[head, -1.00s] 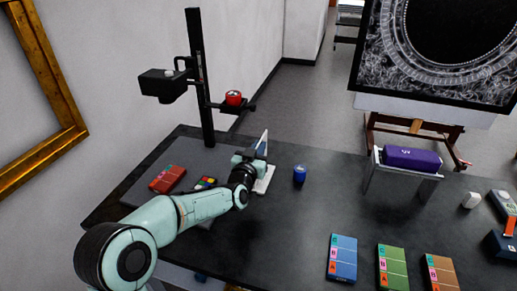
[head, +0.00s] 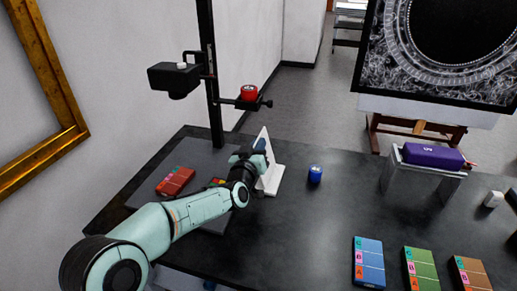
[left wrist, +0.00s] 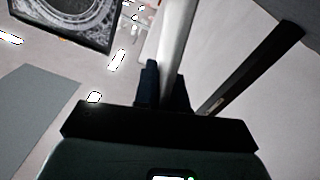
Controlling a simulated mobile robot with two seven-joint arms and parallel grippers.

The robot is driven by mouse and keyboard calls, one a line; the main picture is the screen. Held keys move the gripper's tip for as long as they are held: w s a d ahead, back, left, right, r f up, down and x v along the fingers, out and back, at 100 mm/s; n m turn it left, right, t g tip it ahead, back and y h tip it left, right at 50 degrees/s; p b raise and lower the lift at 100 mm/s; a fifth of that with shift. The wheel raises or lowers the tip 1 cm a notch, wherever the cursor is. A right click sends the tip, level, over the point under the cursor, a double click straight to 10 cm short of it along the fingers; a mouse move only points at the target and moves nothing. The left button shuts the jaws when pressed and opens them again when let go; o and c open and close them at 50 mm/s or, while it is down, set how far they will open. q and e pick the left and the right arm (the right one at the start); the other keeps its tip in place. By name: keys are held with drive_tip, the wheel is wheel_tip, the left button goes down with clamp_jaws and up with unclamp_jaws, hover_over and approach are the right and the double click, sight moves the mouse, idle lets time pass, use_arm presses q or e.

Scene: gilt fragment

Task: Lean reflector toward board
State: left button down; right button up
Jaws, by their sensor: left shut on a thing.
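The reflector (head: 268,172) is a white panel with a flat white foot, standing on the dark table beside the grey board (head: 205,157) of the copy stand. Its panel rises at a slant, its top edge to the upper left. My left gripper (head: 256,160) is shut on the panel, partly hiding it in the head view. In the left wrist view the panel (left wrist: 179,40) shows as a pale strip between the dark fingers (left wrist: 165,88). A small colour chart (head: 217,182) on the board is partly hidden by my arm.
The copy stand's post (head: 208,80) carries a camera (head: 175,79) and a red-topped item (head: 249,92). A red box (head: 175,181) lies on the board. Colour-striped cards (head: 369,262) lie at the front right.

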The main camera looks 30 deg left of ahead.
use_arm(q)
drive_tip(key=shift+d+f, duration=0.2)
drive_tip(key=shift+f, duration=0.35)
idle(0.4)
drive_tip(key=c, duration=1.3)
unclamp_jaws()
drive_tip(key=shift+w, duration=0.1)
drive_tip(key=shift+r, duration=0.15)
drive_tip(key=shift+r, duration=0.15)
drive_tip(key=shift+s, duration=0.25)
drive_tip(key=v, duration=1.3)
drive_tip(key=shift+b, duration=0.4)
